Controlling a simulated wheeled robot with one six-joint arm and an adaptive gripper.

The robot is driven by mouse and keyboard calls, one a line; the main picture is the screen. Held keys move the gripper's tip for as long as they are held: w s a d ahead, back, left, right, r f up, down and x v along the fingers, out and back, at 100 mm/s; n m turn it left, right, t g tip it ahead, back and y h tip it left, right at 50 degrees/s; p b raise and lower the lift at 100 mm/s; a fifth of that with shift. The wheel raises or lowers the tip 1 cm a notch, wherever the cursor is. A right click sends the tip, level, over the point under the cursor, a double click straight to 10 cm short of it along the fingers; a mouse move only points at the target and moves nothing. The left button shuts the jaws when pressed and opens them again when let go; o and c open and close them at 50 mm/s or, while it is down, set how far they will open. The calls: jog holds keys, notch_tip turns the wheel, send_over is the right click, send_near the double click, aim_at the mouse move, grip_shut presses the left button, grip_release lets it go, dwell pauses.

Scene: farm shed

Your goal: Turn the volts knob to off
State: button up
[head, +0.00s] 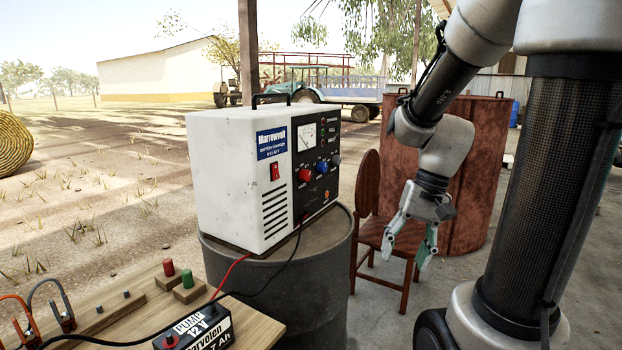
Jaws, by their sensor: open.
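A white battery charger (228,172) with a black front panel stands upright on a dark drum. My gripper (406,261) hangs to the right of the charger, fingers pointing down. It is open, empty and apart from the panel, lower than the knobs.
A red switch (275,171) and a dial meter (306,137) are on the charger. The drum (318,262) is under it. A wooden chair (367,197) and rusty drums (472,150) stand behind my gripper. A bench (262,331) with a 12 V battery (208,332) and cables is at the lower left.

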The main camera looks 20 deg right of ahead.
jog(key=w+a+f+m+t+y, duration=0.1)
jog(key=w+a+f+m+y, duration=0.15)
jog(key=w+m, duration=0.2)
jog(key=w+a+f+m+y, duration=0.1)
jog(key=w+f+m+y, duration=0.2)
jog(key=w, duration=0.3)
jog(key=m+t+y, duration=0.4)
jog(key=m+t, duration=0.8)
send_near(309, 176)
jog(key=x, duration=0.9)
jog(key=shift+a, duration=0.1)
jog(key=shift+c, duration=0.3)
jog(key=c, duration=1)
